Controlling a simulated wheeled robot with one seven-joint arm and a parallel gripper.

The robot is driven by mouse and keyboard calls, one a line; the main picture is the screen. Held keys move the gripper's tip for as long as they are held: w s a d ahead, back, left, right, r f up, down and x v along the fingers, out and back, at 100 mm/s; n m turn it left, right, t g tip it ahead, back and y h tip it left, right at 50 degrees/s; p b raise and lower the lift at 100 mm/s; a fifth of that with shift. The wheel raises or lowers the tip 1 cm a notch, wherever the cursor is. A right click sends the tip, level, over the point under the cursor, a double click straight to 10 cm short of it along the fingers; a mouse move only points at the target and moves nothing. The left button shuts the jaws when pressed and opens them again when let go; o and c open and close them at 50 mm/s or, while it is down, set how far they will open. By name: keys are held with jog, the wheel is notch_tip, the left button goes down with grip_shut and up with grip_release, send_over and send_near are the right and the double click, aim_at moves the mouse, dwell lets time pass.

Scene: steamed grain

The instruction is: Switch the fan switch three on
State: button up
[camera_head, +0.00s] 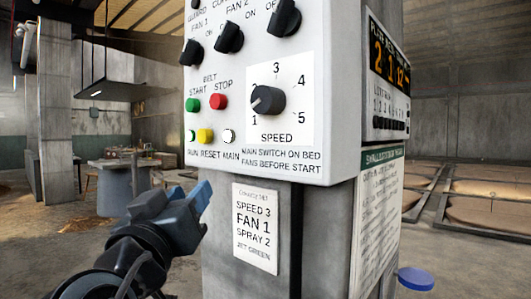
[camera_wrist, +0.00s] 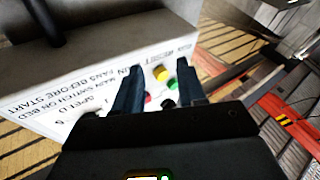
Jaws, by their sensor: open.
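The white control panel (camera_head: 300,145) has black rotary switches along its upper part: one at left (camera_head: 191,52), one in the middle (camera_head: 229,37) and one at right (camera_head: 284,18). Labels for FAN 1 and FAN 2 show above; the panel's top is cut off, and I cannot read a fan three label. My gripper (camera_head: 203,212) is open and empty, low at the left of the panel's post, below the buttons. In the wrist view, my gripper's fingers (camera_wrist: 158,88) point towards the panel (camera_wrist: 60,120), which appears turned over; the fingers cover part of it.
The speed dial (camera_head: 268,100) sits under the switches. Green, red, yellow and white buttons are left of it; the red one (camera_head: 218,101) says STOP. A paper card (camera_head: 255,228) is on the post. A blue round object (camera_head: 416,279) stands at right.

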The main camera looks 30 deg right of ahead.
jog(key=s+r+m+g+h, duration=0.2)
jog(key=r+m, duration=0.2)
jog(key=r, duration=0.3)
jog(key=s+r+m+g+h, duration=0.2)
jog(key=r+m+g, duration=0.1)
jog(key=r, duration=0.3)
jog(key=m+g, duration=0.6)
jog(key=m, duration=0.2)
send_near(275, 13)
jog(key=x, duration=0.8)
jog(key=shift+d, duration=0.1)
jog(key=shift+c, duration=0.2)
grip_shut()
